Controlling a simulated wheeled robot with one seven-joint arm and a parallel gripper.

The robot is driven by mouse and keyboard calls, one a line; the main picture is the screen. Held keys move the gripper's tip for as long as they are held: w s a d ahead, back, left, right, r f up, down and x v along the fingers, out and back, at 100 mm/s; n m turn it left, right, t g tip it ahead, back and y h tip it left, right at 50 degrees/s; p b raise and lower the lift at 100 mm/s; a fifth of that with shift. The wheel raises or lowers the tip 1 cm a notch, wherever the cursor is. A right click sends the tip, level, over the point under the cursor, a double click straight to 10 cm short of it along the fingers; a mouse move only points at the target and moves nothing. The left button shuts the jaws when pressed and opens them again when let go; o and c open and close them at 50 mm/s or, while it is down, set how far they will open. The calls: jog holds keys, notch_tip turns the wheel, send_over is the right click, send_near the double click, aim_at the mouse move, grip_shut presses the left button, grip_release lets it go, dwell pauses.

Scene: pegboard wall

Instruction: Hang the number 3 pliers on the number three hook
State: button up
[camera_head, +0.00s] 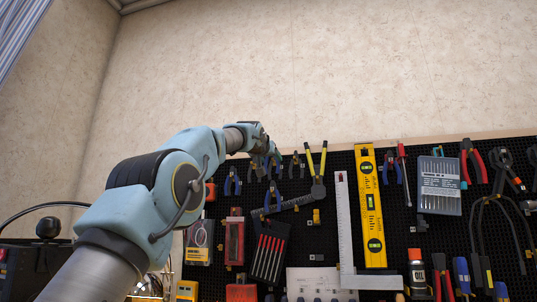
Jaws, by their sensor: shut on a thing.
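My gripper (270,156) is in front of the upper left part of the black pegboard (330,222), small and partly hidden by my wrist. It is shut on what looks like a pair of blue-handled pliers (258,169), but the overlap with tools behind makes its outline hard to tell. Other blue-handled pliers (232,182) hang to the left, and another pair (272,200) shows just below. Small dark pliers (297,165) hang to the right. The number labels are too small to read, and the number three hook cannot be made out.
Yellow-handled pliers (317,172), a metal square (344,225), a yellow level (371,210) and a red screwdriver (403,172) hang to the right. A black case of red-marked tools (268,255) hangs below. The bare wall (330,80) above the board is clear.

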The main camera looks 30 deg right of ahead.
jog(key=shift+w+d+f+p, duration=0.6)
jog(key=shift+w+d+p, duration=0.05)
jog(key=shift+w+d, duration=0.3)
dwell(0.3)
jog(key=o, duration=1.4)
jog(key=shift+o, duration=0.2)
jog(key=shift+a, duration=0.1)
jog(key=b+v, duration=0.5)
jog(key=v, duration=0.5)
jog(key=shift+s+a+b, duration=0.25)
jog(key=shift+s+b, duration=0.05)
jog(key=shift+b, duration=0.1)
